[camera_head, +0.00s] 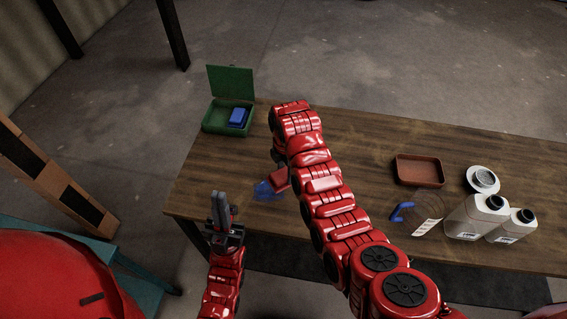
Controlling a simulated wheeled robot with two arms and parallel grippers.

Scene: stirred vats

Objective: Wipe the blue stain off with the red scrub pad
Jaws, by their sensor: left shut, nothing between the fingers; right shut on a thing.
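The blue stain (263,191) is a small patch on the wooden table, left of the middle. The red scrub pad (281,180) is a small red block just beside and partly over the stain. My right gripper (279,160) is mostly hidden behind its own red arm; it is shut on the pad. Whether the pad touches the table I cannot tell. My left gripper (219,196) is shut and empty, its fingers pointing away near the table's front edge, left of the stain.
A green open box (213,124) with a blue block (238,117) stands at the far left of the table (370,140). To the right are a brown tray (419,171), a blue-handled item (401,211), a round white lid (482,179) and two white jugs (474,218) (510,229).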

